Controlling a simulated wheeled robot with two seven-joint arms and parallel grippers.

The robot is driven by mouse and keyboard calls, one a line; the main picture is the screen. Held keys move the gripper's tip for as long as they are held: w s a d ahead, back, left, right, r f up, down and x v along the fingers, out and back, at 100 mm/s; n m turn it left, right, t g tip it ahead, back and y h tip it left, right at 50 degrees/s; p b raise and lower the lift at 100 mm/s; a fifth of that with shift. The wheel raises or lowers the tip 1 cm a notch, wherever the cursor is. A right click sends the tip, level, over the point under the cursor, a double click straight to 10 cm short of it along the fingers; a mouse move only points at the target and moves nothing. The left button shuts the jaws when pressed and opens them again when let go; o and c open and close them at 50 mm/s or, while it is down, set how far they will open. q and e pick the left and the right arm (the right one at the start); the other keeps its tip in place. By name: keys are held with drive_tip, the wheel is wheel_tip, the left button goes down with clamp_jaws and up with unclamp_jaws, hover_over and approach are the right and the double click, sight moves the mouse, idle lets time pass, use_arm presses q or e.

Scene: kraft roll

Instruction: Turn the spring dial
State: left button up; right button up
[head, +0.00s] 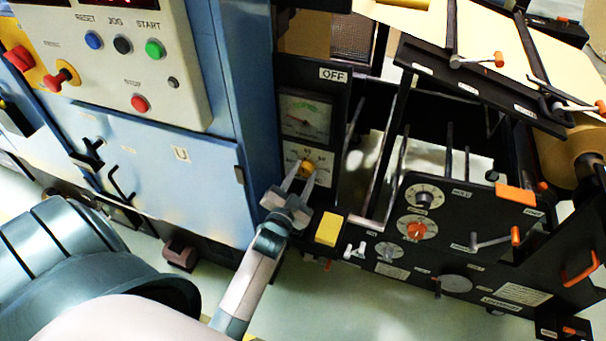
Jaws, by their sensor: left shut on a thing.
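A small yellow dial knob (306,168) sits on a white scale plate (322,158) below a gauge, on a narrow black panel. The marks on the plate are too small to read, so I cannot tell by lettering that it is the spring dial. My left gripper (300,172) reaches up from below, and its two fingers are shut on the knob, one on each side. The fingers hide part of the knob and plate. My right gripper is not in view.
The gauge (304,117) and an OFF label (333,75) are above. A blue cabinet with a button panel (140,60) stands at the left. A yellow block (329,229) is close to my wrist. Other dials, including an orange one (416,230), and orange-handled levers are at the right.

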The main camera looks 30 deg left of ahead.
use_arm(q)
drive_tip(key=shift+w+a+r, duration=0.1)
drive_tip(key=shift+r, duration=0.05)
drive_tip(key=o, duration=1.1)
drive_tip(key=shift+c, duration=0.2)
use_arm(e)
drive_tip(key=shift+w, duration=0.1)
use_arm(q)
drive_tip(key=b+v, duration=0.1)
drive_tip(key=v, duration=1.6)
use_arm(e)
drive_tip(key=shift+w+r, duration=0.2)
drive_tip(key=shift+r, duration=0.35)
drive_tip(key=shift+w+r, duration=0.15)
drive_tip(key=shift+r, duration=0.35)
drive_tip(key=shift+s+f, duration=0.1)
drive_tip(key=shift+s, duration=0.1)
